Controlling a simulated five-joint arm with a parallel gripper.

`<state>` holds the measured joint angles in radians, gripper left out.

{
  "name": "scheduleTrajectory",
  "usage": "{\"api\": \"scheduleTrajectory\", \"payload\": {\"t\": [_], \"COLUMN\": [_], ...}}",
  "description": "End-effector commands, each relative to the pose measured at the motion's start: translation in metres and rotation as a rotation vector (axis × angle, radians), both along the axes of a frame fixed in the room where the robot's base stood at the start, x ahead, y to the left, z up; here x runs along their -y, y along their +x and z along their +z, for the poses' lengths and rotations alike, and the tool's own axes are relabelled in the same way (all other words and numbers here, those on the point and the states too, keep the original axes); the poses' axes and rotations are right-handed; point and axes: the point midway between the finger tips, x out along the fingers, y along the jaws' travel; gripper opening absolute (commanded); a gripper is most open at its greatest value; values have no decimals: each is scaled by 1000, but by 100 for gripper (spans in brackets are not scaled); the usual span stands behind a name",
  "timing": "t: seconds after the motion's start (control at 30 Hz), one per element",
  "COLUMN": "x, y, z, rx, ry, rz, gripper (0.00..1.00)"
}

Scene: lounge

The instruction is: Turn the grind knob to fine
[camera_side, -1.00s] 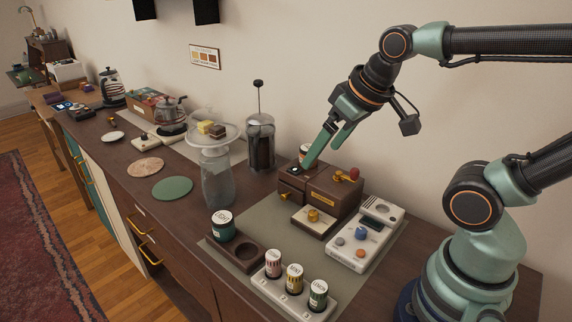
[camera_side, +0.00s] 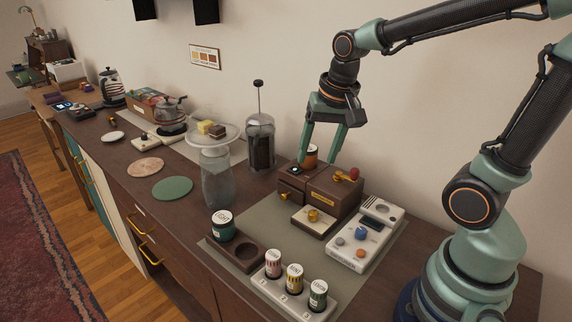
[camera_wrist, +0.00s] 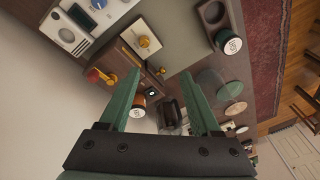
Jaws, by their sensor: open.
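The dark wooden grinder (camera_side: 333,193) stands on the grey-green mat, with a brass crank and red handle (camera_side: 353,174) on top. A brass knob (camera_side: 313,214) sits on a pale plate at its front; it also shows in the wrist view (camera_wrist: 144,42). I cannot read any fine marking. My gripper (camera_side: 318,160) points down, open, above the back of the grinder, away from the front knob. An orange-brown jar with a white lid (camera_side: 311,153) shows between the fingers in the side view. In the wrist view the jar (camera_wrist: 138,106) lies by the left finger.
A white device with a blue knob (camera_side: 361,233) stands right of the grinder. Several labelled jars stand in a white rack (camera_side: 279,296) in front; a green jar (camera_side: 222,225) is in a dark wooden holder. A French press (camera_side: 261,145) and glass cake stand (camera_side: 216,180) stand left.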

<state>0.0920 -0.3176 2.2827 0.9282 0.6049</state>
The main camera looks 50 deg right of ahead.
Motion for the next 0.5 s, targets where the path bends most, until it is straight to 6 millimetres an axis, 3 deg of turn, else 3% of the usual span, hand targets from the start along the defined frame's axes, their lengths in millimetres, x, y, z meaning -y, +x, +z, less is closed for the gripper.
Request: {"api": "scheduleTrajectory", "payload": {"t": [0.3,0.5], "x": [30,36], "y": [24,28], "z": [-53,-67], "rx": [-190,-228], "ry": [99,110], "rz": [-571,-711], "gripper": [64,64]}}
